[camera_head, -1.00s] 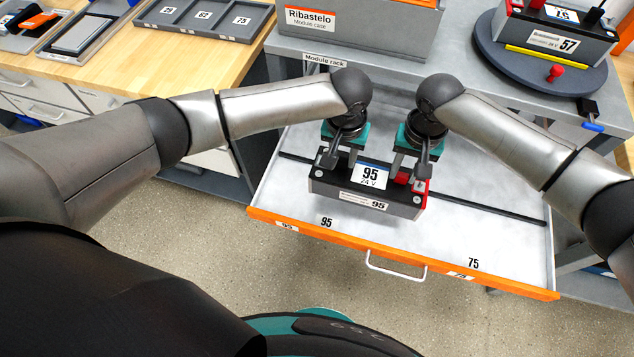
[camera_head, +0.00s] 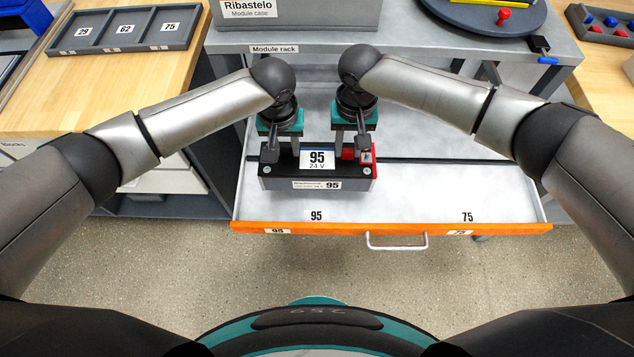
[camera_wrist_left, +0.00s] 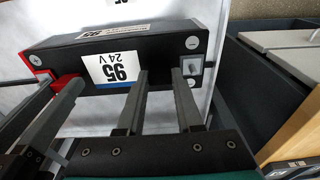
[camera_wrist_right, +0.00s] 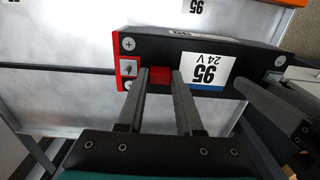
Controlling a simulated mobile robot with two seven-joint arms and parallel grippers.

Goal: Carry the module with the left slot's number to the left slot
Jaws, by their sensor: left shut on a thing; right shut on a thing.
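The black module marked 95 (camera_head: 317,184) is over the left part of the open drawer (camera_head: 420,190), behind the printed 95 of the left slot (camera_head: 316,216). It looks level and roughly parallel to the drawer's orange front; whether it touches the floor I cannot tell. My left gripper (camera_head: 270,152) is shut on its left end; the gripped part is hard to make out. My right gripper (camera_head: 353,152) is shut on the red block at its right end, clear in the right wrist view (camera_wrist_right: 160,77). The right slot is marked 75 (camera_head: 467,217) and its area is bare.
The Ribastelo module case (camera_head: 300,14) and a round dark turntable (camera_head: 480,18) stand on the grey bench behind the drawer. A tray marked 29, 62 and 75 (camera_head: 125,46) lies on the wooden bench at left. The drawer's right half is free.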

